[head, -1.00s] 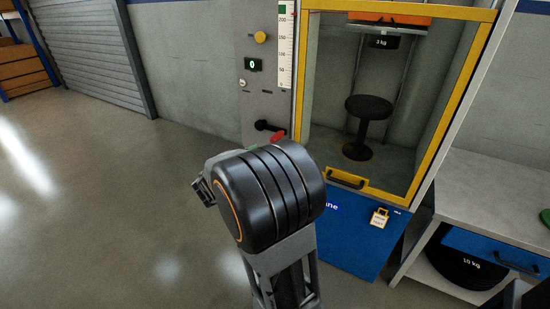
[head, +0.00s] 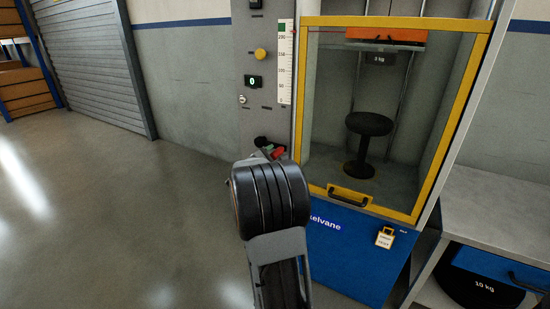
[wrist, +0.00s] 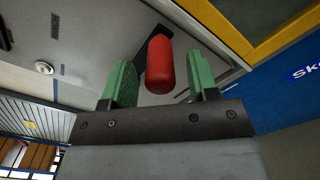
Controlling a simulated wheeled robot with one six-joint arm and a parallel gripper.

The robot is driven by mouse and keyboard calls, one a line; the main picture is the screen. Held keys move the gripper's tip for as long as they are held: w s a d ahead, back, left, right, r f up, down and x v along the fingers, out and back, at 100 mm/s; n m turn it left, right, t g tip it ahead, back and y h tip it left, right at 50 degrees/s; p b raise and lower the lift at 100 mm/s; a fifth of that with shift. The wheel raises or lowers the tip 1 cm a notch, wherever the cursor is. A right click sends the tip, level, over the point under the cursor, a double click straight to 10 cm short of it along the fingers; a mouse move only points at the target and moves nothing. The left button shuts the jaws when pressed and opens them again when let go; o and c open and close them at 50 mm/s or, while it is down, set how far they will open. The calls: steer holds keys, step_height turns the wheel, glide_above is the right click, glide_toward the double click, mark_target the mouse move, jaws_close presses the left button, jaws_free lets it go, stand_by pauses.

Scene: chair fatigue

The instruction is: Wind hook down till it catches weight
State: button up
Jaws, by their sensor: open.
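A crank with a red grip (wrist: 159,65) and a black arm sits on the grey control panel (head: 262,120). In the wrist view my gripper (wrist: 156,82) is open, its two green fingers on either side of the red grip, with gaps to it. In the head view my gripper is at the crank and mostly hidden behind my wrist; a bit of red grip (head: 277,152) shows. The 3 kg weight (head: 380,59) is high in the cabinet, under an orange crossbeam (head: 386,36). I cannot make out the hook.
A black stool (head: 369,124) stands in the cabinet below the weight. A yellow-framed door (head: 330,190) with a handle covers the cabinet front. A display (head: 253,82) reads 0 beside a scale (head: 286,65). A bench (head: 500,215) is at right; the floor at left is clear.

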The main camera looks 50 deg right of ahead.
steer(key=shift+w+d, duration=0.15)
steer(key=shift+d, duration=0.45)
jaws_close()
